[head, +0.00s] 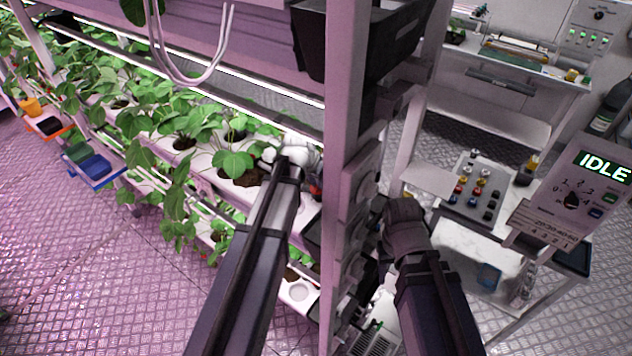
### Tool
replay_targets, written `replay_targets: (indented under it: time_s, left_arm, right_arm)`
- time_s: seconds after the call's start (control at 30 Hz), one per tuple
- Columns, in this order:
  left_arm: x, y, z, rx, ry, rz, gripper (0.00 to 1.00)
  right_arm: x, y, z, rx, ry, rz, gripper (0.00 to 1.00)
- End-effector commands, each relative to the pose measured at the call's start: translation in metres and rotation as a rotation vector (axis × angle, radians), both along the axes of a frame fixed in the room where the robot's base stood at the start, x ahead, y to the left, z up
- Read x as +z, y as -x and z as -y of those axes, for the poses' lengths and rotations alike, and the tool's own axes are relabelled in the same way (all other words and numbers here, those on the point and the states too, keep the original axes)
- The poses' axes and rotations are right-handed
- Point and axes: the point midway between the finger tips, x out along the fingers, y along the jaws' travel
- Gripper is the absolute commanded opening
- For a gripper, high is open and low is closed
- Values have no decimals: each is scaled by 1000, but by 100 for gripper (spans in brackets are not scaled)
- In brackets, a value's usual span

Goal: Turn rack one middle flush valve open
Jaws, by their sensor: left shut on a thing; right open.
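My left gripper (293,152) is at the near end of the rack's middle planting channel (226,178), beside the rack's upright post (352,130). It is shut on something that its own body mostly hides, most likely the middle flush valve. A small red part (315,192) shows just below and right of it, against the post. I cannot make out the valve's angle. My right gripper (402,208) is open and empty, to the right of the post. Its fingers are hard to see.
Leafy plants (185,112) fill the channels left of the post. A blue bin (95,166) hangs on the rack's aisle side. At right stand a cart with a button panel (476,188) and a control box reading IDLE (578,190). The metal floor at left (90,270) is clear.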

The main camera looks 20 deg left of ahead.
Motion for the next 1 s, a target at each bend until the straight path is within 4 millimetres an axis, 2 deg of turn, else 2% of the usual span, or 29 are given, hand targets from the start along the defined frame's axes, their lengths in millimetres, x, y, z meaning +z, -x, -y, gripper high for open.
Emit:
replay_targets:
  time_s: [0.6, 1.0]
  left_arm:
    - [0, 0, 4, 429, 0, 0, 0]
    - [0, 0, 5, 527, 0, -1, 0]
  right_arm:
    - [0, 0, 0, 0, 0, 0, 50]
    - [0, 0, 0, 0, 0, 0, 50]
